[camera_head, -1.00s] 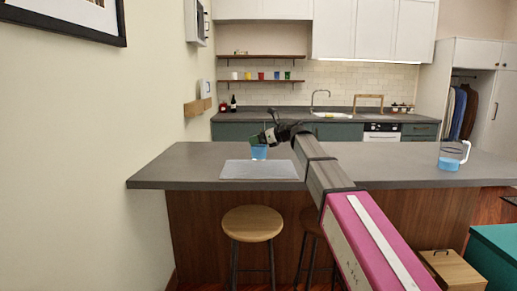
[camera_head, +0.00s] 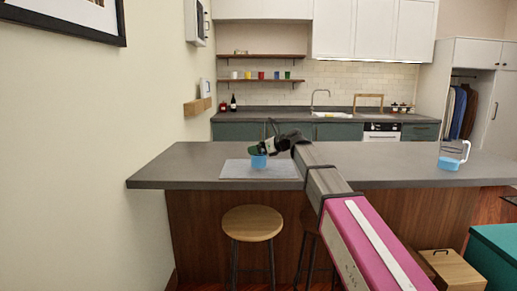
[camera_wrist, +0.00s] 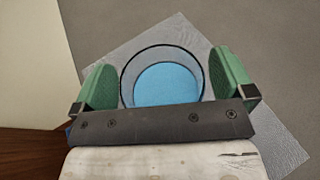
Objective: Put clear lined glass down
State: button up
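The clear lined glass, with blue in its lower part, is at my gripper over the counter (camera_head: 258,162). In the wrist view I look down into its round dark rim (camera_wrist: 161,88). The glass looks upright. A grey placemat (camera_head: 232,171) lies below it on the island counter (camera_head: 185,160). Whether the glass base touches the mat is hard to tell.
Another glass with blue in its base, a handled jug (camera_head: 449,160), stands far right on the counter. A wooden stool (camera_head: 252,222) stands in front. The wall (camera_head: 80,150) closes off the left side. The counter around the mat is clear.

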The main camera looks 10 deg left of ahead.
jog(key=shift+r, duration=0.1)
jog(key=shift+s+d+r, duration=0.1)
jog(key=shift+d, duration=0.15)
jog(key=v, duration=1.1)
jog(key=shift+d, duration=0.2)
jog(key=shift+s, duration=0.1)
